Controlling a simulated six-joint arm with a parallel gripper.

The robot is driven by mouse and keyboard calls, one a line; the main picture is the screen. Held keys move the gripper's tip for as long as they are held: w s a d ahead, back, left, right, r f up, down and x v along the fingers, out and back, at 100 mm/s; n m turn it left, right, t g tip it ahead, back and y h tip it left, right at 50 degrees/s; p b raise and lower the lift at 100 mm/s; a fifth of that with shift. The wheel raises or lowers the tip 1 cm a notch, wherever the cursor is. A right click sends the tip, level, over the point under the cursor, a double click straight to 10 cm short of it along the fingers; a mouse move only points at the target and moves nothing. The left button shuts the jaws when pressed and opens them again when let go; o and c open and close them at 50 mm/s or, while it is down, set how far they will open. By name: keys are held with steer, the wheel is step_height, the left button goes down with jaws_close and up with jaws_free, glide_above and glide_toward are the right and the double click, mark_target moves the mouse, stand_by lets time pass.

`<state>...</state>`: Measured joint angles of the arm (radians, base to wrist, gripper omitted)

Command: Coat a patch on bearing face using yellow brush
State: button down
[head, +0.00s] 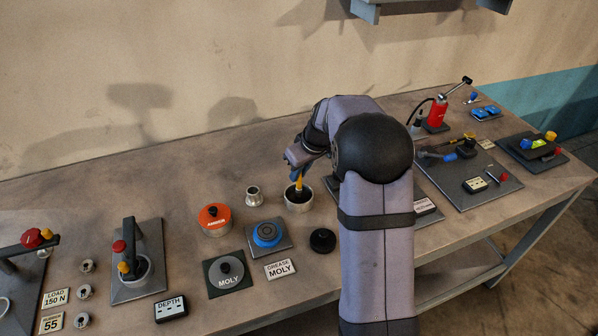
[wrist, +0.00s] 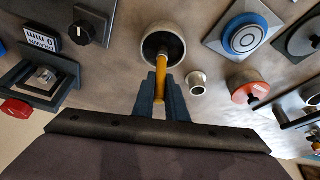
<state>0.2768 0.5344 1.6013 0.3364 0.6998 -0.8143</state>
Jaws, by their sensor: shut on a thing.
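My gripper (head: 296,170) is shut on the yellow brush (head: 299,184) and holds it roughly upright over a metal cup (head: 299,206) with a dark inside. In the wrist view the yellow brush (wrist: 161,74) runs between my fingers (wrist: 160,92) toward the mouth of the cup (wrist: 178,49). Its lower end meets the dark opening; I cannot tell how deep the tip sits. The bearing face, a blue ringed disc (head: 267,234), sits on a grey square plate left of and in front of the cup. It also shows in the wrist view (wrist: 245,38).
A small metal pot (head: 253,196) and an orange AMBER tin (head: 214,220) stand left of the cup. A MOLY tin (head: 226,275), a card reading GREASE MOLY (head: 281,269) and a black round lid (head: 322,241) lie near the blue disc. A red bottle (head: 437,113) stands far right.

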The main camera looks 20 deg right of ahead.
stand_by(0.3)
steer(key=shift+r+p, duration=2.45)
steer(key=shift+r, duration=1)
steer(key=s+a+f+m, duration=0.1)
steer(key=s+f, duration=0.1)
steer(key=s, duration=0.4)
steer(key=s+a+f+m+h, duration=0.1)
steer(key=s+f+m, duration=0.1)
steer(key=s, duration=0.4)
steer(key=shift+s+a+f+m, duration=0.25)
steer(key=shift+s+f+m, duration=0.1)
steer(key=shift+f, duration=0.4)
steer(key=w+a+r+p, duration=0.3)
steer(key=a+r+p, duration=0.2)
steer(key=a, duration=0.8)
steer(key=shift+w+r, duration=0.15)
steer(key=shift+r, duration=0.8)
